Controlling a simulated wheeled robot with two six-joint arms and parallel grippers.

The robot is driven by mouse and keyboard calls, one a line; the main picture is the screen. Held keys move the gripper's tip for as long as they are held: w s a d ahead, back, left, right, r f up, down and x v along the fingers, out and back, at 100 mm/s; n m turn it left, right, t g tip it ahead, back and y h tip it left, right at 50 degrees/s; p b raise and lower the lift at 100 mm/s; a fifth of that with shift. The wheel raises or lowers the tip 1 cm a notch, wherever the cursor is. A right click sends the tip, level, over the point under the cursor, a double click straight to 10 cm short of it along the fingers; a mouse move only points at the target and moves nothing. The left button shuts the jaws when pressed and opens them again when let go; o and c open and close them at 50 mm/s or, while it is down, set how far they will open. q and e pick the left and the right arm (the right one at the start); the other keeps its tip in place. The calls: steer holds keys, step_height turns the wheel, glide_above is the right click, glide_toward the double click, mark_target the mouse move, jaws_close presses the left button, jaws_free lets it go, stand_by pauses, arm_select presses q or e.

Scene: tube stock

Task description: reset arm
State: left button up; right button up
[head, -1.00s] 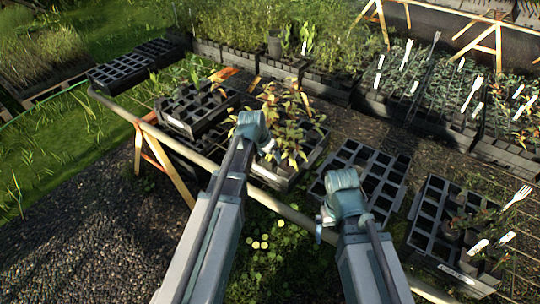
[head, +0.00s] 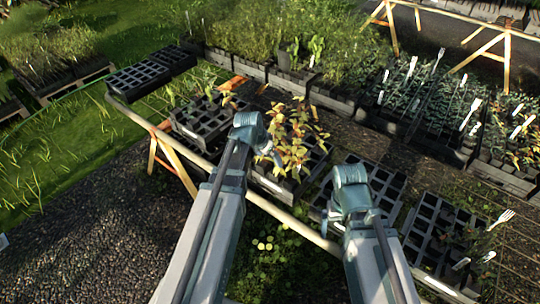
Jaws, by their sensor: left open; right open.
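My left arm reaches up the middle of the head view, and its blue-grey end, the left gripper (head: 262,142), hangs over the bench by a tray of yellow-leaved seedlings (head: 290,150). My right arm's end, the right gripper (head: 345,203), is over the bench's front rail, beside a dark empty cell tray (head: 378,180). The jaws are mostly hidden behind the arm ends. I see nothing held in either gripper.
The bench's front rail (head: 143,122) runs under both arms. Another cell tray (head: 432,232) with a white fork-shaped label (head: 503,218) lies right. Black trays (head: 138,77) stand far left. Planted crates line the back. Gravel (head: 80,235) is open at left.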

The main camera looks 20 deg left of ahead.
arm_select(q)
steer(key=shift+f, duration=0.15)
stand_by(0.5)
steer(key=b+x, duration=0.8)
steer(key=shift+w+f, duration=0.15)
steer(key=shift+f, duration=0.25)
